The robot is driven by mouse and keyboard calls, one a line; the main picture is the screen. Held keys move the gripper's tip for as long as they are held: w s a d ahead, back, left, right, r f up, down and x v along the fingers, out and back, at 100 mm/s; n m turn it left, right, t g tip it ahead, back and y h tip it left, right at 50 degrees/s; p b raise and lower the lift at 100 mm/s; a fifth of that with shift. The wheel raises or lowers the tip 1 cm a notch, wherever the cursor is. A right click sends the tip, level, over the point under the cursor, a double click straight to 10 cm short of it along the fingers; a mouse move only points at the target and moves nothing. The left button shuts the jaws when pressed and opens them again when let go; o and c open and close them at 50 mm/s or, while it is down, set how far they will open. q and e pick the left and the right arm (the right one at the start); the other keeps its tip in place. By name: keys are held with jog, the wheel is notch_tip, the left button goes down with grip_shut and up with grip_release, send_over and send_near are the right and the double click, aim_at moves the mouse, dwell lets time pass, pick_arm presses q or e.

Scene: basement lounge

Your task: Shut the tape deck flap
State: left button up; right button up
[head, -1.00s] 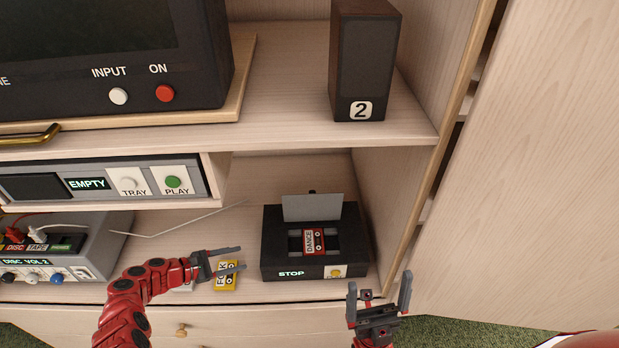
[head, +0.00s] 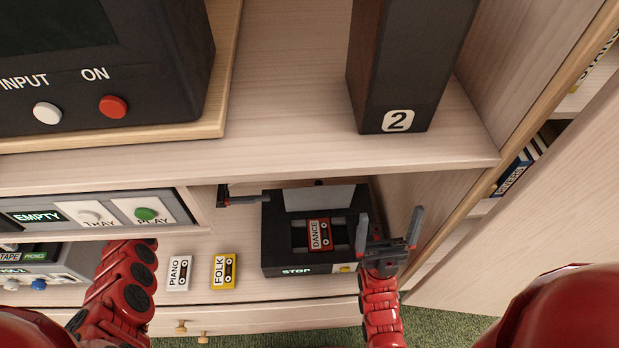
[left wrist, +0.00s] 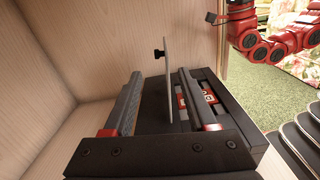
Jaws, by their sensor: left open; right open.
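The black tape deck (head: 300,262) stands on the lower shelf, with a STOP display on its front. Its grey flap (head: 320,198) stands up at the back of the deck. A red DANCE cassette (head: 320,235) lies in the open well. My left gripper (head: 243,198) is at the deck's back left, partly hidden by the disc player's housing. In the left wrist view its open fingers (left wrist: 158,100) are on either side of the upright flap (left wrist: 168,70), with visible gaps. My right gripper (head: 389,228) is open and empty at the deck's right front.
A PIANO cassette (head: 179,273) and a yellow FOLK cassette (head: 223,271) lie left of the deck. The upper shelf (head: 280,150) overhangs it, carrying speaker 2 (head: 398,122). The disc player (head: 100,214) is at left, and a cabinet door (head: 540,230) stands open at right.

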aim_at(318, 195)
pick_arm(q)
jog(key=d+p, duration=0.1)
jog(key=d, duration=1.1)
jog(key=shift+d, duration=0.35)
grip_shut()
dwell(0.6)
